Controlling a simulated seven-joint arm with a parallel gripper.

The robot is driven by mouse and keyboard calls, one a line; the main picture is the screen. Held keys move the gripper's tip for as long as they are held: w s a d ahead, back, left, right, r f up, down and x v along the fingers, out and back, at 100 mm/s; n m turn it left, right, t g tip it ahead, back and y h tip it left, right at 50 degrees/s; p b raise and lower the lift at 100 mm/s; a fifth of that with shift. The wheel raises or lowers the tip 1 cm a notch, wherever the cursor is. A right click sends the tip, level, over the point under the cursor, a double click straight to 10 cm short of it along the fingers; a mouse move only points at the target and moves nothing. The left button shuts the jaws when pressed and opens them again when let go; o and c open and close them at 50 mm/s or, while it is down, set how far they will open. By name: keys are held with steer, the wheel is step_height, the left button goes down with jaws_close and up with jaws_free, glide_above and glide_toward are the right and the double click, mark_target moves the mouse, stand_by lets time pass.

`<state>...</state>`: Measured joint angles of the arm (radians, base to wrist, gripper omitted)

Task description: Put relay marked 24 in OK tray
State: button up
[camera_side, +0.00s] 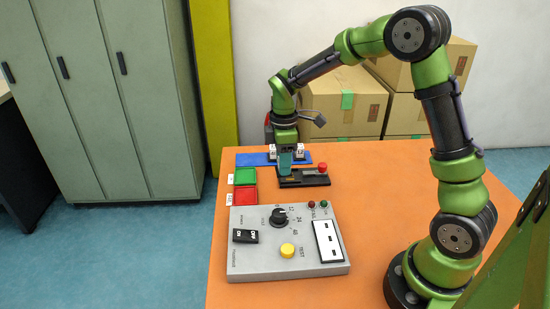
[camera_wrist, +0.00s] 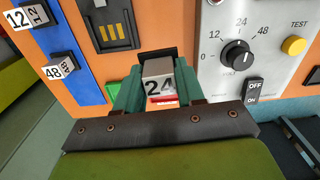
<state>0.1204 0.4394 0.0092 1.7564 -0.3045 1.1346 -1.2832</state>
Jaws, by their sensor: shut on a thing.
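My gripper (camera_wrist: 158,85) is shut on the relay marked 24 (camera_wrist: 158,68), a grey-white block held between its two green fingers with the number facing the wrist camera. In the side view my gripper (camera_side: 285,168) is over the left part of the black test socket (camera_side: 312,179), and the relay is hidden there. The green tray (camera_side: 245,176) lies to the left of my gripper, with the red tray (camera_side: 245,196) just in front of it. Both have small white labels too small to read. Part of the green tray (camera_wrist: 113,90) shows beside the left finger in the wrist view.
A blue strip (camera_wrist: 60,35) holds relays marked 12 (camera_wrist: 20,17) and 48 (camera_wrist: 58,68). The socket (camera_wrist: 110,25) shows bare gold contacts. A grey control panel (camera_side: 260,262) with dial (camera_side: 278,217), switch (camera_side: 245,236) and yellow button (camera_side: 287,250) stands in front.

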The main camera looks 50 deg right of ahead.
steer(key=shift+m, duration=0.3)
steer(key=s+a+f, duration=0.2)
steer(key=shift+a+f, duration=0.15)
steer(key=shift+f, duration=0.25)
glide_above(245, 177)
steer(key=shift+s+f, duration=0.1)
steer(key=shift+f, duration=2.35)
steer(key=shift+f, duration=0.1)
steer(key=o, duration=1.1)
steer(key=shift+c, duration=0.2)
